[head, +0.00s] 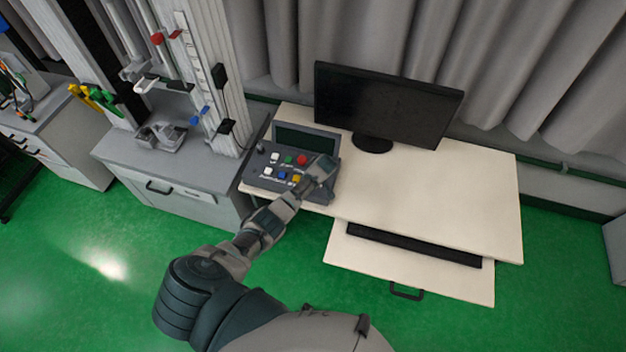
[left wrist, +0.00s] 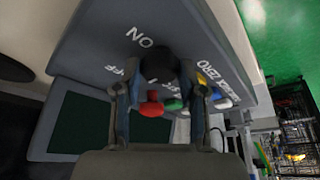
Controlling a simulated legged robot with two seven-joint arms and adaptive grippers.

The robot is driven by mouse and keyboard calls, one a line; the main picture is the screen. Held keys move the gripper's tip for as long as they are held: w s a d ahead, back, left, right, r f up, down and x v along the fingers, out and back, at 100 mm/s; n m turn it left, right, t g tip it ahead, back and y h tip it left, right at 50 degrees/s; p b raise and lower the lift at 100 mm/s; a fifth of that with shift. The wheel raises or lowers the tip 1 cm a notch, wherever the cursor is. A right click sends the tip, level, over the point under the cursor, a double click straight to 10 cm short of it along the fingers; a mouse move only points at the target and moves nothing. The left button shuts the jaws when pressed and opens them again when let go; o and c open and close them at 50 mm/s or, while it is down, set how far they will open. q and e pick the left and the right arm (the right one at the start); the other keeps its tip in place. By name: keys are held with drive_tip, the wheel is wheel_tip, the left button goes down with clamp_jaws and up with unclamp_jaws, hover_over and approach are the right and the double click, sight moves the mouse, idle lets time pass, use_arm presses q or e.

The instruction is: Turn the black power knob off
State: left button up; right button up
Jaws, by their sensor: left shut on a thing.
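The black power knob (left wrist: 158,64) sits on the grey control box (head: 318,195), between the fingers of my left gripper (head: 321,170). In the left wrist view the fingers of my left gripper (left wrist: 155,80) are closed on both sides of the knob. White "ON" lettering (left wrist: 139,37) shows upside down next to the knob, and a partly hidden "OFF" label (left wrist: 121,70) lies to its left. Which way the knob points is not clear. In the head view my gripper hides the knob. My right gripper is in neither view.
The box also carries a red button (head: 301,160), a green button (head: 289,160), other coloured buttons and a dark screen (head: 305,138). A monitor (head: 385,105) stands behind on the cream desk (head: 440,200). The drop tower (head: 210,75) rises to the left.

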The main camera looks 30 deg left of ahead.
use_arm(q)
drive_tip(key=shift+w+r, duration=0.2)
drive_tip(key=o, duration=0.9)
drive_tip(key=shift+o, duration=1.1)
drive_tip(key=shift+f, duration=0.15)
drive_tip(key=shift+s, duration=0.1)
drive_tip(key=v, duration=1.1)
drive_tip(key=shift+d+r, duration=0.2)
drive_tip(key=shift+r, duration=0.15)
drive_tip(key=shift+s, duration=0.1)
